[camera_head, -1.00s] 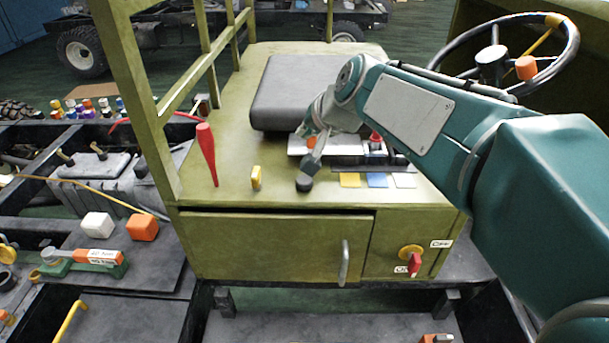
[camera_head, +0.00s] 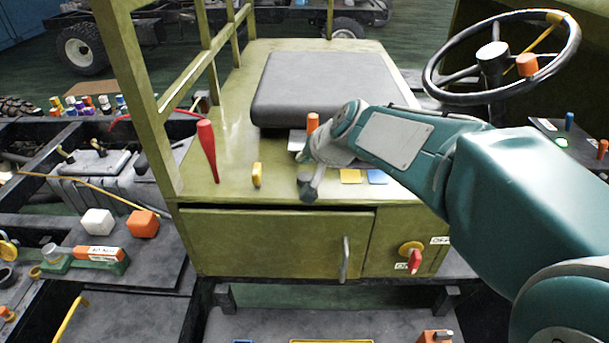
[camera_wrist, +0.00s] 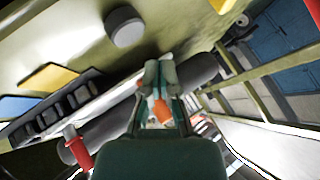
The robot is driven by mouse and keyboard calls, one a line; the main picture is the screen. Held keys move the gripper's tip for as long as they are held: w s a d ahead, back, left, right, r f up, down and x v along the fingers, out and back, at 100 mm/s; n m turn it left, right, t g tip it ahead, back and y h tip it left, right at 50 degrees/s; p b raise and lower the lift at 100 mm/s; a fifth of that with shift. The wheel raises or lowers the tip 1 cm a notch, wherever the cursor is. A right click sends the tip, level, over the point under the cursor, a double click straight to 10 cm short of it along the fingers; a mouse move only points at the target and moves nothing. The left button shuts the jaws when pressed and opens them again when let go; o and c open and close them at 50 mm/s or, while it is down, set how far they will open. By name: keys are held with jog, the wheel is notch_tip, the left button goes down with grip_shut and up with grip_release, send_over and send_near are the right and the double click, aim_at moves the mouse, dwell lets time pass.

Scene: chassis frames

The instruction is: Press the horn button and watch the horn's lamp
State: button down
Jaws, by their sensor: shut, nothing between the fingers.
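My gripper (camera_head: 316,172) is shut and empty, low over the front of the olive deck. A dark grey round knob (camera_head: 305,180) is close by its fingertips; it also shows in the wrist view (camera_wrist: 125,28), up and left of the fingers (camera_wrist: 160,72). I cannot tell whether they touch. No label marks this knob as the horn button. A small green light (camera_head: 562,142) glows on a dark box at the right; I cannot tell whether it is the horn's lamp. An orange cylinder (camera_head: 312,122) stands behind my gripper, unlit as far as I see.
A red handle (camera_head: 207,150) and a yellow tab (camera_head: 257,175) stand left of my gripper. The seat (camera_head: 318,92) lies behind. A yellow plate (camera_head: 350,176) and a blue plate (camera_head: 377,177) lie right. The steering wheel (camera_head: 493,58) rises at the upper right.

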aim_at(302, 174)
jog(key=shift+f, duration=0.95)
dwell(0.7)
jog(key=shift+f, duration=0.35)
jog(key=shift+f, duration=0.65)
dwell(0.8)
jog(key=shift+r, duration=1.05)
jog(key=shift+r, duration=0.1)
jog(key=shift+r, duration=2.4)
